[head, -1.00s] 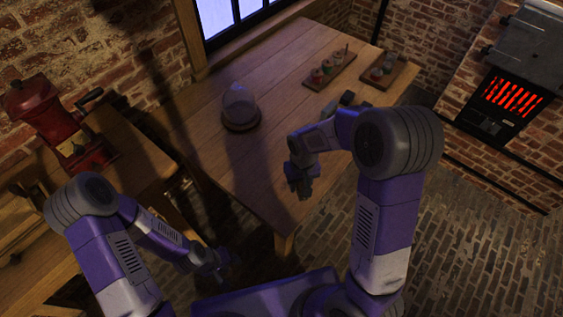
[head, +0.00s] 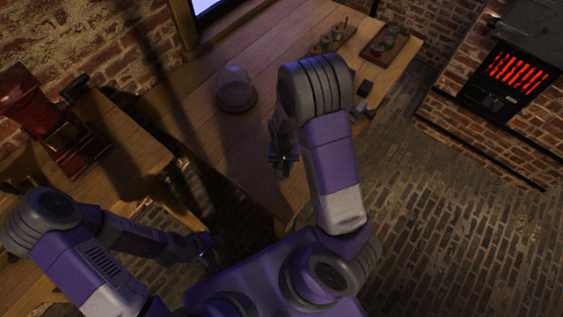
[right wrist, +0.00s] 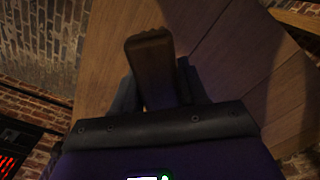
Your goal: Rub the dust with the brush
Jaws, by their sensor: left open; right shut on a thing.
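My right gripper (head: 283,165) is over the near part of the wooden table in the head view, its fingers pointing down. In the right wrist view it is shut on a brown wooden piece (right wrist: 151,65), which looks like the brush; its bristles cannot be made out. The table top shows beyond it. My left gripper (head: 208,258) is open and low, left of the table's near corner, in shadow and touching nothing that I can see. I cannot make out any dust on the table (head: 190,118).
A glass dome on a round wooden base (head: 236,98) stands on the table. Two trays with small jars, a left one (head: 320,52) and a right one (head: 402,48), are at the far end. A dark block (head: 365,87) lies near the right edge. A red grinder (head: 38,112) stands left.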

